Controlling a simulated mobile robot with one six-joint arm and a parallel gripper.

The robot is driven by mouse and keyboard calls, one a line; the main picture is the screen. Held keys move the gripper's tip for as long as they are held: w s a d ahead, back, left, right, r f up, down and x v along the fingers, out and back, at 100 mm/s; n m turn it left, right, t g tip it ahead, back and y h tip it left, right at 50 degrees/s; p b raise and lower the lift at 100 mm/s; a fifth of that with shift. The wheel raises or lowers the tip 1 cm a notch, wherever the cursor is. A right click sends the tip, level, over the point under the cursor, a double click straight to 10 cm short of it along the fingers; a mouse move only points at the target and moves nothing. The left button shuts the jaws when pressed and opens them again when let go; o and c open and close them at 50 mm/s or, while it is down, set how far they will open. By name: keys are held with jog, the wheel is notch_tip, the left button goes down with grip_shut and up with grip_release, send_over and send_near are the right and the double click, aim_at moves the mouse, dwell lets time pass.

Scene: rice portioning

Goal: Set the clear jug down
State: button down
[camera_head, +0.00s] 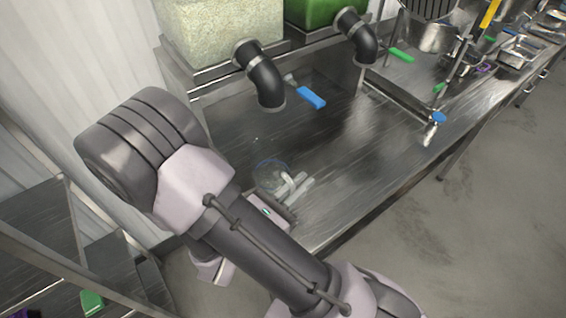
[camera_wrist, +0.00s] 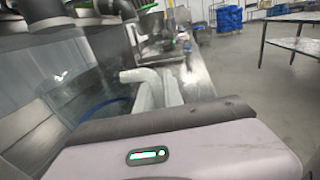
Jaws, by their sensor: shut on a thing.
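The clear jug (camera_head: 268,176) is see-through with a faint blue rim, and stands out little against the steel counter (camera_head: 330,150) in the head view. In the wrist view the jug (camera_wrist: 92,98) is at the left, just beyond my gripper, with its blue rim partly showing. My gripper (camera_head: 292,190) has pale fingers at the jug's near right side and is shut on it, at what looks like its handle. In the wrist view the fingers (camera_wrist: 158,90) are partly hidden behind the gripper body. I cannot tell whether the jug's base touches the counter.
A clear bin of rice (camera_head: 220,35) and a green bin (camera_head: 312,10) stand above black spouts (camera_head: 262,80). A blue-handled tool (camera_head: 311,97) lies on the counter behind the jug. Metal pans (camera_head: 437,37) stand farther right. The counter around the jug is mostly clear.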

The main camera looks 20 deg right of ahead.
jog(key=w+d+f+b, duration=0.1)
jog(key=w, duration=0.2)
jog(key=w+d+f+b, duration=0.1)
jog(key=w+d+f, duration=0.1)
jog(key=w, duration=0.1)
jog(key=w+d+f+b, duration=0.1)
jog(key=w+d, duration=0.1)
jog(key=w, duration=0.1)
jog(key=shift+f+b, duration=0.35)
jog(key=shift+f, duration=0.05)
jog(key=shift+s+r, duration=0.1)
jog(key=shift+r, duration=0.05)
jog(key=c, duration=1.5)
grip_release()
jog(key=shift+o, duration=0.2)
